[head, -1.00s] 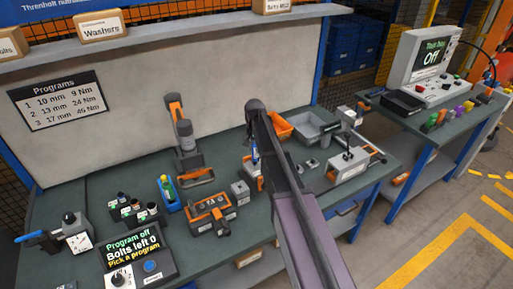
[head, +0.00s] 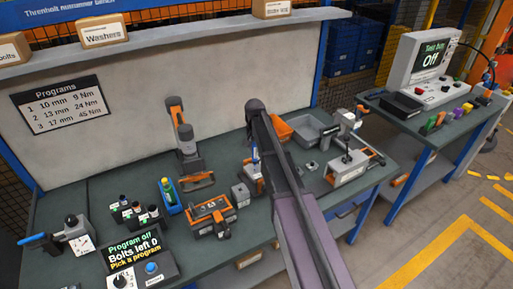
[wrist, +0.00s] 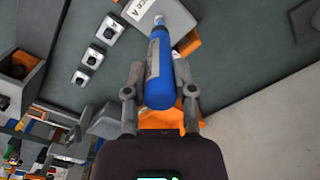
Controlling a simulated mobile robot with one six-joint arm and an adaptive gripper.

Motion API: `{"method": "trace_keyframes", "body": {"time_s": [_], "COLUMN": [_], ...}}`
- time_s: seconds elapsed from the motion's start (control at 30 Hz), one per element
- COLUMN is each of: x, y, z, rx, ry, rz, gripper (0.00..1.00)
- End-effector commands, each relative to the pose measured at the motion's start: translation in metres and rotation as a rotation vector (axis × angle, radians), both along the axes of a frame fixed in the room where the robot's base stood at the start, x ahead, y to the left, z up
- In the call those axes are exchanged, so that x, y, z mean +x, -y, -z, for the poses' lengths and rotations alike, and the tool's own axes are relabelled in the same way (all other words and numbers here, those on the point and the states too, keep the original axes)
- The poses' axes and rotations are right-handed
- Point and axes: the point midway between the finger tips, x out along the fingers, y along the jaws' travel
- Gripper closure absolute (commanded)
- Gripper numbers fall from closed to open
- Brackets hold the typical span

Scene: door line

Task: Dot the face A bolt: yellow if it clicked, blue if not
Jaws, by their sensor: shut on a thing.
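My gripper (wrist: 160,100) is shut on a blue marker (wrist: 161,72) in the wrist view. The marker's far end points at a block with a white label reading A (wrist: 141,8). A small round silver part (wrist: 158,19) shows at the marker's far end; I cannot tell whether it is the bolt or the tip, or whether they touch.
The bench display (head: 135,252) reads "Program off, Bolts left 0, Pick a program". An orange and grey tray (head: 210,213) and a small grey block (head: 241,195) stand left of the arm. The test box screen (head: 433,53) reads Off. A grey bin (head: 312,130) stands behind.

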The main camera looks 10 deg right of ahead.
Motion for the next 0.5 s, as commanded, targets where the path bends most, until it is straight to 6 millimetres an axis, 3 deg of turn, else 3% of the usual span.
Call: {"method": "trace_keyframes", "body": {"time_s": [0.5], "x": [0.000], "y": [0.000], "z": [-0.032], "rx": [0.000], "ry": [0.000], "rz": [0.000], "gripper": [1.00]}}
